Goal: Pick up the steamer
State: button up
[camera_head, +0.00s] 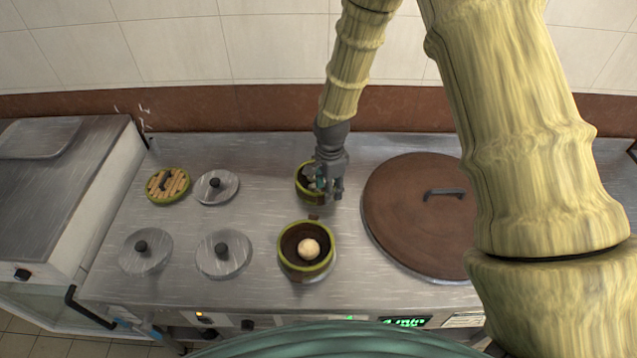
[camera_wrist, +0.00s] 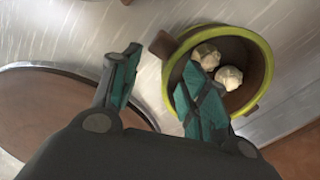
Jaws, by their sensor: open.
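A round steamer with a yellow-green rim and dark inside (camera_head: 301,194) stands at the back middle of the steel counter, partly hidden by my gripper (camera_head: 326,190). In the wrist view, this steamer (camera_wrist: 262,52) holds two pale buns. My gripper (camera_wrist: 162,62) is open there, with one finger over the steamer's inside and the other outside its wall. A brown side handle (camera_wrist: 162,45) lies between the fingertips. I cannot tell whether a finger touches the wall. A second steamer (camera_head: 285,262) stands in front, with one bun (camera_head: 308,249) showing.
A large brown lid (camera_head: 415,220) with a dark handle lies right of the steamers. Several metal lids (camera_head: 222,262) and a slatted bamboo lid (camera_head: 158,190) lie on the left. A tiled wall stands behind. Bare counter (camera_head: 262,170) lies left of the back steamer.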

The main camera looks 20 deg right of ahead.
jog(key=shift+w+a+f+p, duration=0.1)
jog(key=shift+f+p, duration=0.85)
jog(key=shift+f, duration=1.45)
